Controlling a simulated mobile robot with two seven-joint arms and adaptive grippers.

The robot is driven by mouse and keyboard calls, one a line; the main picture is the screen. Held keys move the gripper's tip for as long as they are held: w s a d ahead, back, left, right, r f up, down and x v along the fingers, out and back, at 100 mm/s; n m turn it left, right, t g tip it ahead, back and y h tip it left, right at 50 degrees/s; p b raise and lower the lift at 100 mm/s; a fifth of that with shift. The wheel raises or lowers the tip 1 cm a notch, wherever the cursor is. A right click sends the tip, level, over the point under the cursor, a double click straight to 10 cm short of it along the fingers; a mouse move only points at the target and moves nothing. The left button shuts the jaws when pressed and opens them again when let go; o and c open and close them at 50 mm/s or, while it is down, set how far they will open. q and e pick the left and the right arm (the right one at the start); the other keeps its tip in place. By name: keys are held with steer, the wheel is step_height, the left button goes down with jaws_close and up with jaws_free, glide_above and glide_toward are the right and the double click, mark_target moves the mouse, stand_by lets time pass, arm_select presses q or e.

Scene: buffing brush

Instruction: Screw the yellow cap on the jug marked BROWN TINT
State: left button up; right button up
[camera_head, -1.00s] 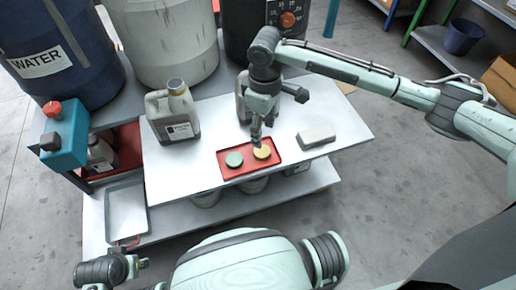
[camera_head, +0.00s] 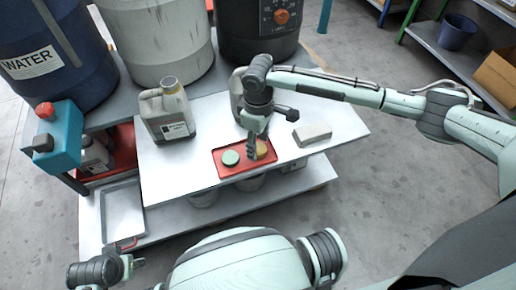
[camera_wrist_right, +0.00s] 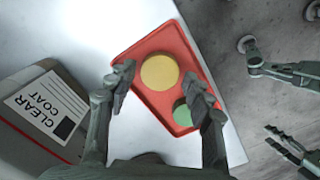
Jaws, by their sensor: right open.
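The yellow cap (camera_wrist_right: 159,72) lies flat in a shallow red tray (camera_wrist_right: 145,50), beside a green cap (camera_wrist_right: 182,114). In the head view the yellow cap (camera_head: 262,149) is partly hidden by my right gripper (camera_head: 251,153). In the wrist view my right gripper (camera_wrist_right: 162,88) is open, its fingers apart on either side of the yellow cap and not closed on it. One jug (camera_head: 168,113) stands at the table's left; its label is too small to read. A second jug (camera_wrist_right: 45,115), labelled CLEAR COAT, stands beside the gripper. My left gripper (camera_head: 130,262) is low at the left.
A pale block (camera_head: 312,134) lies right of the tray on the white table (camera_head: 185,165). Large drums, one marked WATER (camera_head: 35,60), stand behind. A teal box with a red button (camera_head: 55,135) is at the left. The table's front-left part is clear.

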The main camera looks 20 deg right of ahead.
steer(key=shift+f, duration=0.5)
arm_select(q)
steer(key=shift+r, duration=0.35)
steer(key=shift+s+a, duration=0.1)
arm_select(e)
steer(key=c, duration=0.5)
arm_select(q)
steer(key=shift+f, duration=0.1)
arm_select(e)
steer(key=shift+o, duration=0.2)
steer(key=shift+r, duration=0.1)
